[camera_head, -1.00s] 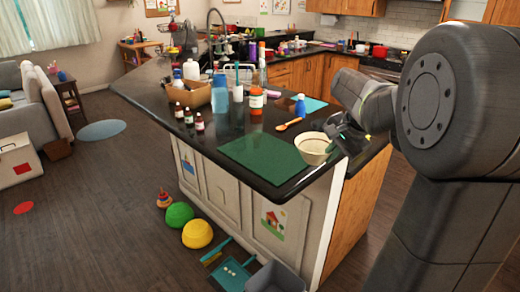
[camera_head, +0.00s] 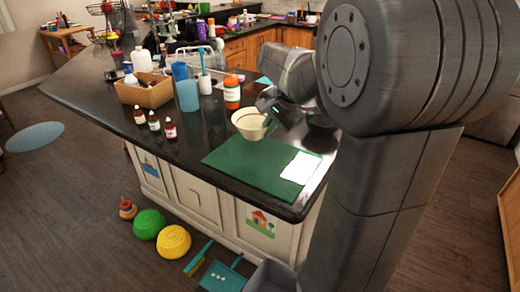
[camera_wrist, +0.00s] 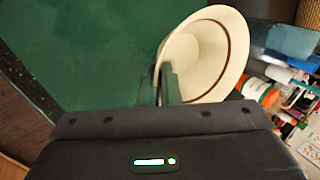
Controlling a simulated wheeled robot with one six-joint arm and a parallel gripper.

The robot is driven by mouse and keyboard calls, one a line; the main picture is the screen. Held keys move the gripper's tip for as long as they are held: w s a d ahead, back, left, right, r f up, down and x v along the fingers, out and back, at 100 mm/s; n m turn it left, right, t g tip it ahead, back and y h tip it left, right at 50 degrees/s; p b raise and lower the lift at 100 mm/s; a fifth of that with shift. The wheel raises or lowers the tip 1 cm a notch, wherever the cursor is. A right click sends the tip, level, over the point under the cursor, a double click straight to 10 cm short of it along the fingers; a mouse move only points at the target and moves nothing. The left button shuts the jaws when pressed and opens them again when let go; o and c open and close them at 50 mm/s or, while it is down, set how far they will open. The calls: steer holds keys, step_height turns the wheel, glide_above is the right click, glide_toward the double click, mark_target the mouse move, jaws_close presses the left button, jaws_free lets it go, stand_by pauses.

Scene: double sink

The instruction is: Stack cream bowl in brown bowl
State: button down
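The cream bowl (camera_head: 248,121), with a thin brown line inside, shows over the back edge of the green mat (camera_head: 245,166). My gripper (camera_head: 270,120) is at its right rim. In the wrist view, the cream bowl (camera_wrist: 209,50) is tilted, and its rim runs between the two close fingers of my gripper (camera_wrist: 161,78). The gripper looks shut on that rim. The bowl appears held above the counter, though its height is hard to judge. I cannot make out a brown bowl in any view.
A white sheet (camera_head: 301,167) lies on the mat's right end. Behind the bowl stand an orange-and-white bottle (camera_head: 232,93), a blue cup (camera_head: 187,95) and a brown basket (camera_head: 143,93). Small dark bottles (camera_head: 154,121) stand left. Toys (camera_head: 173,241) lie on the floor. The counter's front left is clear.

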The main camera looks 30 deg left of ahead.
steer(key=shift+f+p, duration=0.3)
steer(key=shift+f, duration=3.2)
steer(key=shift+f, duration=0.1)
steer(key=shift+f, duration=0.15)
steer(key=c, duration=1.6)
jaws_free()
